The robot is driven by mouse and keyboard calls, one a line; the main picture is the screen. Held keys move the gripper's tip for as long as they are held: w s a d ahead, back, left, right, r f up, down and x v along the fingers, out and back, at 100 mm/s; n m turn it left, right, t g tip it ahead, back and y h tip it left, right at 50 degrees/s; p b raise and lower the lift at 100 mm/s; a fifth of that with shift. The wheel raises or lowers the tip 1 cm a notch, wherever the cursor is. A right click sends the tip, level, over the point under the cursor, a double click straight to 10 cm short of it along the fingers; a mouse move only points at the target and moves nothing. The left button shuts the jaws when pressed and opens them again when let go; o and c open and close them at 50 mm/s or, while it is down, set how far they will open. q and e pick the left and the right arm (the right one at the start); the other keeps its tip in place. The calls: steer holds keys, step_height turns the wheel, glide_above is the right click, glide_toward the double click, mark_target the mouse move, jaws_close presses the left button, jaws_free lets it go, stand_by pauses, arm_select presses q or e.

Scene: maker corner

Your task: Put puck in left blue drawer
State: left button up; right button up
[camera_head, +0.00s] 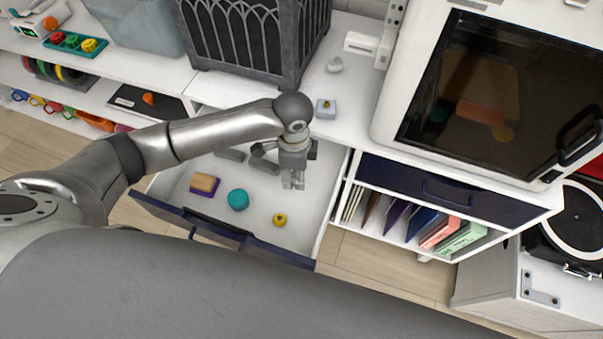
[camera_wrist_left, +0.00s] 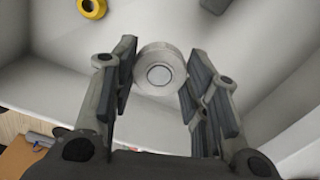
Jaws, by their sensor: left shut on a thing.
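The puck (camera_wrist_left: 158,70) is a pale grey round piece with a ringed centre, seen between the finger pads in the left wrist view. My left gripper (camera_head: 293,184) is shut on it; in the left wrist view the gripper (camera_wrist_left: 160,85) has a pad against the puck's left side. In the head view I cannot make the puck out clearly. The left blue drawer (camera_head: 215,231) is pulled open, with a dark blue front and white inside. My gripper is over the drawer's right part, apparently above its floor. My right gripper is not in view.
The drawer holds a tan and purple block (camera_head: 205,184), a teal round thing (camera_head: 238,199), a yellow ring (camera_head: 280,219) and dark grey pieces (camera_head: 230,155). A second blue drawer (camera_head: 440,191) is shut at right. A dark lattice box (camera_head: 250,45) stands on the white top behind.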

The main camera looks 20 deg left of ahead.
arm_select(q)
steer(key=w+f, duration=0.1)
steer(key=w+d+f, duration=0.1)
steer(key=f, duration=0.1)
steer(key=shift+w, duration=0.3)
steer(key=shift+w+f+b, duration=0.15)
steer(key=shift+f+b, duration=0.15)
steer(key=shift+f, duration=1.5)
steer(key=shift+f, duration=0.15)
steer(key=o, duration=0.9)
steer(key=shift+o, duration=0.2)
step_height(320, 180, up, 12)
steer(key=shift+r+p, duration=0.2)
steer(key=shift+p, duration=0.25)
